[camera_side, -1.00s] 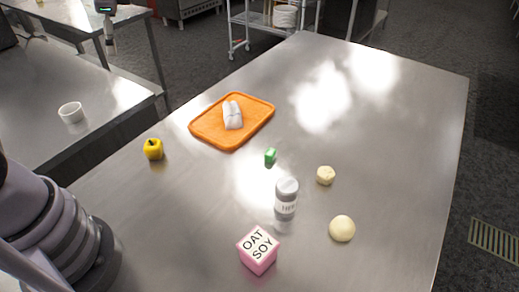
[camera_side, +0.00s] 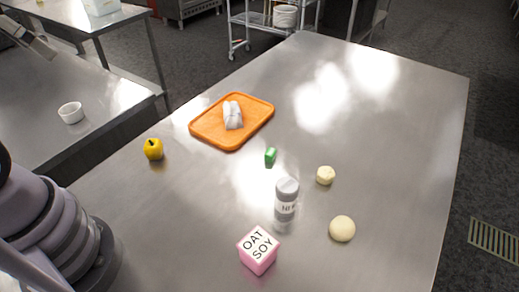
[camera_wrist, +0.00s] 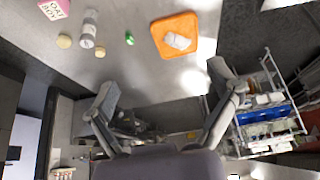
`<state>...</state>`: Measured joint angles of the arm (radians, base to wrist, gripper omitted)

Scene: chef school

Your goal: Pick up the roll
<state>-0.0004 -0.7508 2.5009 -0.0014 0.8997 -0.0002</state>
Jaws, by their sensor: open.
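No item is labelled as a roll. The likeliest is the larger pale round piece (camera_side: 342,229) on the steel table, right of the grey-lidded bottle; it shows in the wrist view (camera_wrist: 64,41). A smaller pale piece (camera_side: 325,175) lies behind it, and a white wrapped-looking item (camera_side: 233,115) rests on the orange tray (camera_side: 205,133). I cannot tell for certain which is the roll. My gripper (camera_wrist: 163,77) is open and empty in the wrist view, its fingers wide apart, away from all these items. In the side view, what seems to be my arm's end shows at the upper left.
The bottle (camera_side: 287,200) stands near the pale pieces. A white bowl (camera_side: 71,112) sits on the left counter. The table's far right is clear.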

